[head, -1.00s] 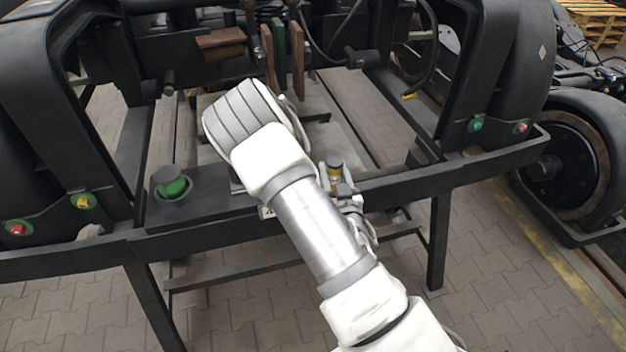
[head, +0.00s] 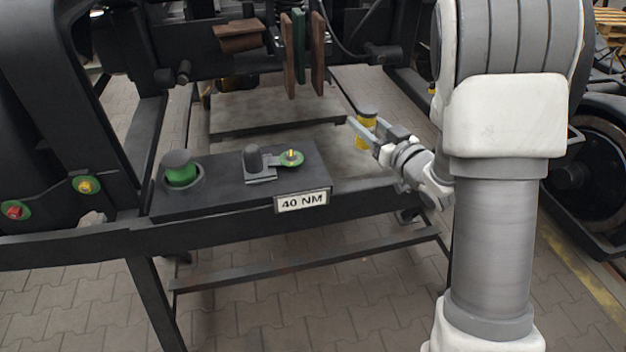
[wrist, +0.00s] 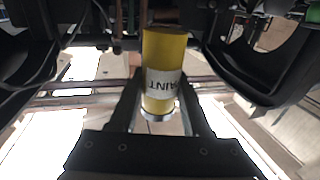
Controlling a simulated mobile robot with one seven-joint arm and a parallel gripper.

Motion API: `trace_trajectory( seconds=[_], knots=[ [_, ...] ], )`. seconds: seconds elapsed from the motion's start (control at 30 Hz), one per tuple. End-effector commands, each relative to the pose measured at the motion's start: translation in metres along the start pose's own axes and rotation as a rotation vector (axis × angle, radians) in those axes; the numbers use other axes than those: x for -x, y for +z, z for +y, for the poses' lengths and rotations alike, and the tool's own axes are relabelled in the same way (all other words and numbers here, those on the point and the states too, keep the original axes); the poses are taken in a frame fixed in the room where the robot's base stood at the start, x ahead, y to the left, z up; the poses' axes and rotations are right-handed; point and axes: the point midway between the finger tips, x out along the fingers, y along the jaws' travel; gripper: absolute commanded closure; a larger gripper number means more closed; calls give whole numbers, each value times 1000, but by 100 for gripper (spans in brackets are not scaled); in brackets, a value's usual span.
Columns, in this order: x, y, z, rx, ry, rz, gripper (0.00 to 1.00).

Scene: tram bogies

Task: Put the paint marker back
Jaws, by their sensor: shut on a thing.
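The paint marker (head: 364,133) is a yellow cylinder with a dark grey top in the head view. My gripper (head: 366,128) is shut on it and holds it roughly upright, to the right of the dark shelf. In the wrist view the marker (wrist: 165,60) stands between the two dark fingers, its white label reading PAINT and a pale metallic end showing nearest the camera. A green cylinder with a dark cap (head: 181,170) stands in a round holder at the left end of the shelf.
The dark shelf (head: 222,198) carries a 40 NM plate (head: 302,202) on its front, a black knob-like piece (head: 252,158) and a green disc with a yellow centre (head: 290,158). Hanging brown and green plates (head: 300,50) are behind. Bogie frames flank both sides.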

Motion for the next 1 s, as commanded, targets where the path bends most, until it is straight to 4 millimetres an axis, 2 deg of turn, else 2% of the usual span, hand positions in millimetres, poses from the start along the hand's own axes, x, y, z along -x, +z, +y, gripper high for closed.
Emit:
trace_trajectory(
  seconds=[0.13,0.4,0.6,0.77,1.0],
  knots=[
    [-8,6,-12,-2,-19,-1,100],
    [-45,44,-61,-3,-20,-4,100],
    [-66,63,-86,-1,-16,-2,100],
    [-71,70,-93,-1,-13,-2,100],
    [-71,101,-94,0,-14,-3,100]
  ],
)
